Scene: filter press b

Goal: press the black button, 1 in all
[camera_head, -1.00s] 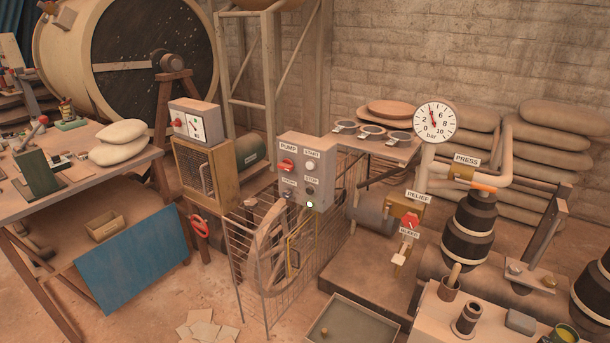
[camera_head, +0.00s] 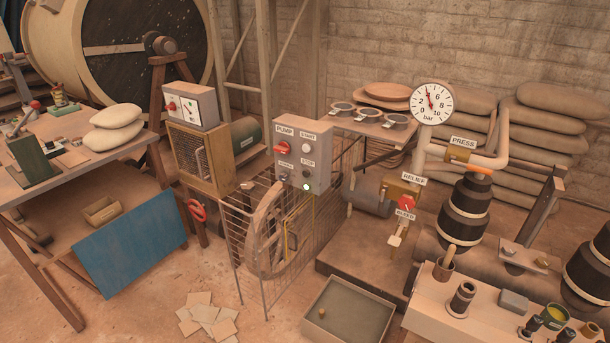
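A grey control box (camera_head: 318,170) stands at the middle of the head view on a wire-mesh guard. Its face carries a white button (camera_head: 307,148) under a START label and a dark, blackish button (camera_head: 308,173) under a STOP label. A red switch (camera_head: 282,149) sits under the PUMP label. A second dark knob or button (camera_head: 283,178) is at the lower left under a label too small to read. Neither of my grippers is in view.
The mesh guard (camera_head: 262,265) encloses a spoked wheel below the box. A workbench (camera_head: 75,165) stands at left. A shallow tray (camera_head: 345,318) lies on the floor in front. A pressure gauge (camera_head: 432,102) and pipework stand at right.

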